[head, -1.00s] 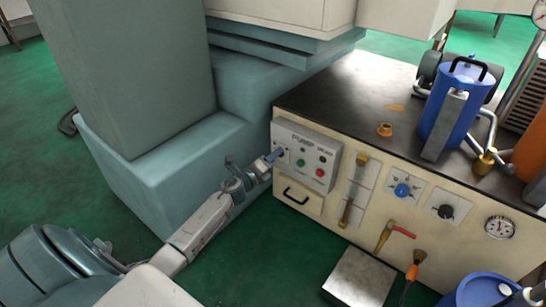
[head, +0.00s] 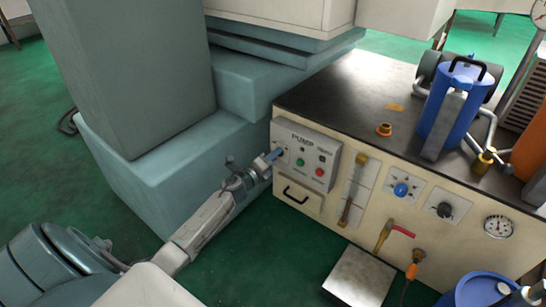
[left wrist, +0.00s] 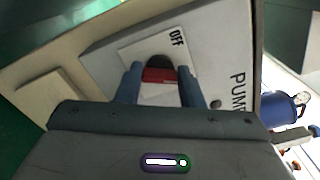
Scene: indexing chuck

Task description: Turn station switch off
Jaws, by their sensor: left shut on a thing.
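The pump panel (head: 322,153) is a light grey box on the front left of the cream bench, with green and red buttons. My left gripper (head: 276,154) is at the panel's left end, and its fingers hide the switch in the head view. In the left wrist view, the station switch (left wrist: 158,74), red and dark, sits between the two blue fingers of my left gripper (left wrist: 160,82). The gripper is shut on it. The word "off" shows beside it on a white plate (left wrist: 185,55). The tip of my right arm barely shows at the lower right corner; its jaws are unclear.
A drawer handle (head: 295,194) is just below the panel. Blue (head: 401,190) and black (head: 445,210) knobs and a gauge (head: 498,226) are further right. A blue canister (head: 455,105) stands on the dark bench top (head: 345,95). A large teal machine base (head: 165,170) stands close behind my left arm.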

